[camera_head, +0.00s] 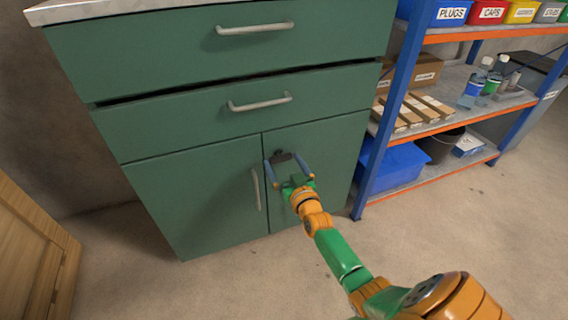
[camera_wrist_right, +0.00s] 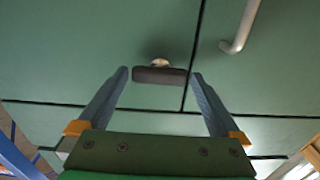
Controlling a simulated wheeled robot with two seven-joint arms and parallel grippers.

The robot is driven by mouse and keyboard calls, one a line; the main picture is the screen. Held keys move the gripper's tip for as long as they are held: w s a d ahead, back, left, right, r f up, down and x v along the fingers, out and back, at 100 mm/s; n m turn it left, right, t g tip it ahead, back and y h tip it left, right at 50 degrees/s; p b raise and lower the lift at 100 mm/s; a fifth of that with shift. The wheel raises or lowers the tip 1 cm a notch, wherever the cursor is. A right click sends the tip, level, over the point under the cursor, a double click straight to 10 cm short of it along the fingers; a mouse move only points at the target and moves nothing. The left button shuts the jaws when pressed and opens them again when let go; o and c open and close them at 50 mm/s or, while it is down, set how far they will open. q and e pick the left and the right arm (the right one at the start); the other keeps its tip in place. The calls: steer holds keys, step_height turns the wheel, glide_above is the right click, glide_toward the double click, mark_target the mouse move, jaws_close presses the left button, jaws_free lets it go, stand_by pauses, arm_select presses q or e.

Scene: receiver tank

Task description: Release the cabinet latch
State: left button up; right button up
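The cabinet latch is a short dark bar (camera_head: 283,157) near the top of the green cabinet's right lower door, close to the seam between the two doors. In the right wrist view the latch (camera_wrist_right: 160,76) lies crosswise on a pale round pivot (camera_wrist_right: 160,62). My right gripper (camera_head: 283,160) is open at the latch. In the right wrist view its two blue-grey fingers (camera_wrist_right: 160,74) stand on either side of the bar's ends, with small gaps visible. Both lower doors look shut. My left gripper is not in view.
A vertical metal handle (camera_head: 256,189) is on the left lower door (camera_head: 200,195). Two drawers with handles (camera_head: 259,103) are above; the upper gap is dark. A blue-and-orange shelf rack (camera_head: 387,130) stands close on the right. A wooden piece (camera_head: 35,240) is at left. The floor in front is clear.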

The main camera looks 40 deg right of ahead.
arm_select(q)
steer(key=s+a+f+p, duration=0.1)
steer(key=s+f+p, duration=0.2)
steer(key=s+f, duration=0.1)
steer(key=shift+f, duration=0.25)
arm_select(e)
steer(key=v, duration=0.7)
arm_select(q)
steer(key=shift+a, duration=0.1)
